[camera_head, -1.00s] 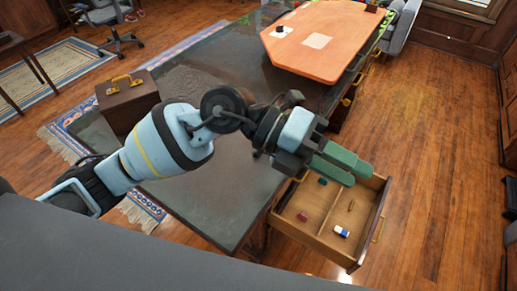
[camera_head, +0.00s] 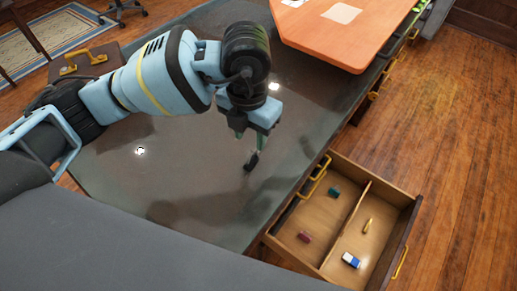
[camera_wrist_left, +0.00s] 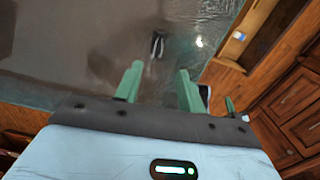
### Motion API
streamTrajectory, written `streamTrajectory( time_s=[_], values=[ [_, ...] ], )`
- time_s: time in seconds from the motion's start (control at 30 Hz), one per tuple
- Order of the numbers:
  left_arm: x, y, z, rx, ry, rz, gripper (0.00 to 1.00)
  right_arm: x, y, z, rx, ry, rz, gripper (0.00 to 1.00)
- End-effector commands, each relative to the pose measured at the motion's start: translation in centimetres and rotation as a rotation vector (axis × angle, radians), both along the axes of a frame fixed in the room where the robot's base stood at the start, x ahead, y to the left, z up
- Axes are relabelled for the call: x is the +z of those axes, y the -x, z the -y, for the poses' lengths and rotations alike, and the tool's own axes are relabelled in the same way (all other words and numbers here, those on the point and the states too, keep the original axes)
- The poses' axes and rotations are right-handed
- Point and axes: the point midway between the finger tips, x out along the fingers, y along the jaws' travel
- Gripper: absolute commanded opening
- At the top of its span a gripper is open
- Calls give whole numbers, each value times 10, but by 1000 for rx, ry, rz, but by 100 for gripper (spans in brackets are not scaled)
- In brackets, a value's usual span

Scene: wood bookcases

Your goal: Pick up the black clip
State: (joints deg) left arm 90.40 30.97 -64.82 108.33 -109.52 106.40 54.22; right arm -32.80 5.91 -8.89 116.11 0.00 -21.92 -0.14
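A small dark object that looks like the black clip (camera_head: 251,162) is on the glossy dark desk top (camera_head: 185,175), right below my left fingertips. In the left wrist view the clip (camera_wrist_left: 158,45) appears dark with a pale streak, ahead of and between the green fingers. My left gripper (camera_head: 250,146) points down over the desk near its drawer side. Its fingers are apart with nothing between them in the left wrist view (camera_wrist_left: 160,72). Whether a fingertip touches the clip is hard to tell. My right gripper is not seen.
An open divided drawer (camera_head: 409,205) juts out right of the desk. It holds a teal block (camera_head: 333,192), a reddish block (camera_head: 304,237), a blue-and-white eraser (camera_head: 351,260) and a yellowish piece (camera_head: 367,226). A brown case (camera_head: 95,68) stands left; an orange board (camera_head: 335,40) lies behind.

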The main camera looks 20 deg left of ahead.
Motion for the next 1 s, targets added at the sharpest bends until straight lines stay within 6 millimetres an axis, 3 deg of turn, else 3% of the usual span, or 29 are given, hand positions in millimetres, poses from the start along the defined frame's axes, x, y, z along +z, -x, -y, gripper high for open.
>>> streamTrajectory(
  time_s=[0.03, 0.3, 0.57, 0.77, 1.0],
  values=[
    [-10, 1, 0, 0, 1, -9, 40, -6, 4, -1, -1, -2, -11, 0],
    [-12, 1, 0, 0, 1, -11, 40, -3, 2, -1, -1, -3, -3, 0],
    [-35, 1, 0, -1, 2, -12, 40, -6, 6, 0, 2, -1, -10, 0],
    [-41, 1, -1, 0, 2, -13, 40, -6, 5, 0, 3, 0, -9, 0],
    [-73, -1, -4, 0, 0, -14, 40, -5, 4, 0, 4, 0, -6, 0]
  ],
)
